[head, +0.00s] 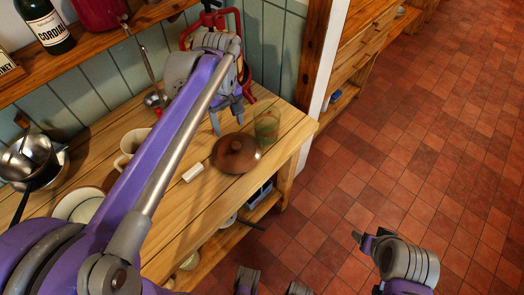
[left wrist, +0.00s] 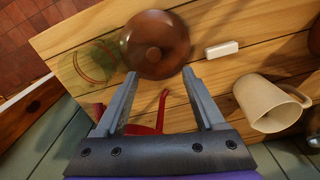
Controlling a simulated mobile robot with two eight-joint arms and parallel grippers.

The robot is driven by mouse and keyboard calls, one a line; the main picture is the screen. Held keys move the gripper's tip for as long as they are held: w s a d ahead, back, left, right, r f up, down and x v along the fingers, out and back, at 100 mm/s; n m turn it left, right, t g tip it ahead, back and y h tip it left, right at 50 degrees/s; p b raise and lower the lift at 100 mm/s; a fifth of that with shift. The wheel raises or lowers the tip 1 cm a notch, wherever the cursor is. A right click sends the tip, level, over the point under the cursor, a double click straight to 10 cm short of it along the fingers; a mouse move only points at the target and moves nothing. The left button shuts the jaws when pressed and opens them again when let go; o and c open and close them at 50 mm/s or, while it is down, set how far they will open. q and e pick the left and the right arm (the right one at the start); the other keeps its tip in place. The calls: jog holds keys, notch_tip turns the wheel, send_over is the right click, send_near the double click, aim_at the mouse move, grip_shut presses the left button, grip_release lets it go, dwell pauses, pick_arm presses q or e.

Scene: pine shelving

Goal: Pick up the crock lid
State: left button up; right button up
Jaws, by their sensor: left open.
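The crock lid (head: 236,153) is a round brown disc with a central knob. It lies on the wooden worktop near its right end, and it also shows in the left wrist view (left wrist: 155,45) at top centre. My left gripper (head: 232,115) is open and empty, just behind and above the lid in the head view. In the left wrist view its two fingertips (left wrist: 160,74) are apart, pointing toward the lid's near edge; no contact is clear. My right gripper (head: 364,262) is at the lower right over the floor, its jaws unclear.
A greenish clear glass (head: 267,126) stands close beside the lid. A small white block (head: 193,172) and a cream mug (left wrist: 268,104) are nearby. A red-framed object (head: 187,38) stands behind the gripper. Pans (head: 28,158) sit at left. The tiled floor at right is clear.

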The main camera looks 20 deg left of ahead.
pick_arm(q)
send_over(236, 144)
jog(key=f, duration=0.3)
jog(key=s+f, duration=0.1)
jog(key=f, duration=0.1)
jog(key=shift+f, duration=0.25)
jog(key=f, duration=0.5)
jog(key=shift+w+f+b, duration=0.15)
jog(key=shift+w+b, duration=0.25)
grip_shut()
dwell(0.7)
